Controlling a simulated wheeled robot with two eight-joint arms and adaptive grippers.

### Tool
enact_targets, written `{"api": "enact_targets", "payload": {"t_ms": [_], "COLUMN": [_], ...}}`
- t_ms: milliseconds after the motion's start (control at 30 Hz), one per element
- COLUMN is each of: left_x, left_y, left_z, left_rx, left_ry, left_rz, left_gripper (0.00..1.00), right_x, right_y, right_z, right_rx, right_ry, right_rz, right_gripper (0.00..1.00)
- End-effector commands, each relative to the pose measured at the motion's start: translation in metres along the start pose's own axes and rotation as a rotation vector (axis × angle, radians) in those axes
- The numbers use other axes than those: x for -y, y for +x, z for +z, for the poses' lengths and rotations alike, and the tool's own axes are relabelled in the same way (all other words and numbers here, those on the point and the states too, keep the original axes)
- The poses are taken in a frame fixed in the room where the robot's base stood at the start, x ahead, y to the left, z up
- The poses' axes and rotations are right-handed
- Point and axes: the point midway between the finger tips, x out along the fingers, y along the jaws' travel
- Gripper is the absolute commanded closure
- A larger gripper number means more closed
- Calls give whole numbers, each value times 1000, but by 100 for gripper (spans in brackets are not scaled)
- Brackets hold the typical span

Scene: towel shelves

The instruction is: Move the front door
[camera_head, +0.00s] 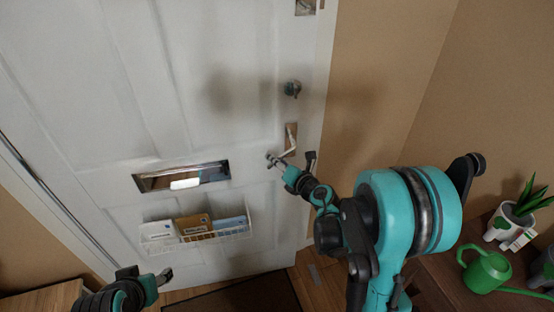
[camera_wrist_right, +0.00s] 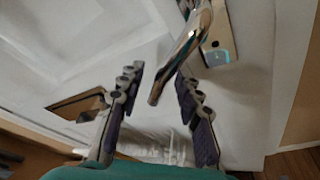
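The white panelled front door (camera_head: 110,85) fills the left and middle of the head view and looks shut in its frame. Its lever handle (camera_head: 289,142) is near the door's right edge, below a round lock (camera_head: 292,88). My right gripper (camera_head: 275,160) is at the handle. In the right wrist view the right gripper (camera_wrist_right: 158,95) is open, and the metal handle (camera_wrist_right: 180,55) reaches down between its fingers without both fingers closing on it. My left gripper (camera_head: 150,277) is low at the lower left, away from the handle; its fingers are too small to judge.
A mail slot (camera_head: 181,177) and a wire basket with letters (camera_head: 196,230) are on the door. A dark mat (camera_head: 246,296) lies on the floor. At right, a wooden table (camera_head: 462,290) holds a green watering can (camera_head: 486,270) and a potted plant (camera_head: 512,222).

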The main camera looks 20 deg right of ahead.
Motion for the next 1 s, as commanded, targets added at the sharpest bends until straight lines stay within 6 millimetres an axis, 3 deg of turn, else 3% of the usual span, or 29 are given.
{"api": "enact_targets", "payload": {"t_ms": [267, 700, 1000], "left_x": [0, 0, 0], "left_y": [4, 3, 3], "left_z": [3, 2, 2], "left_rx": [0, 0, 0], "left_ry": [0, 0, 0], "left_rz": [0, 0, 0], "left_gripper": [47, 47, 47], "right_x": [0, 0, 0], "right_y": [-9, -98, -122], "right_z": [0, 2, 1], "right_rx": [0, 2, 1], "right_ry": [0, 2, 1], "right_rz": [-1, -1, 1], "right_gripper": [66, 66, 66]}}
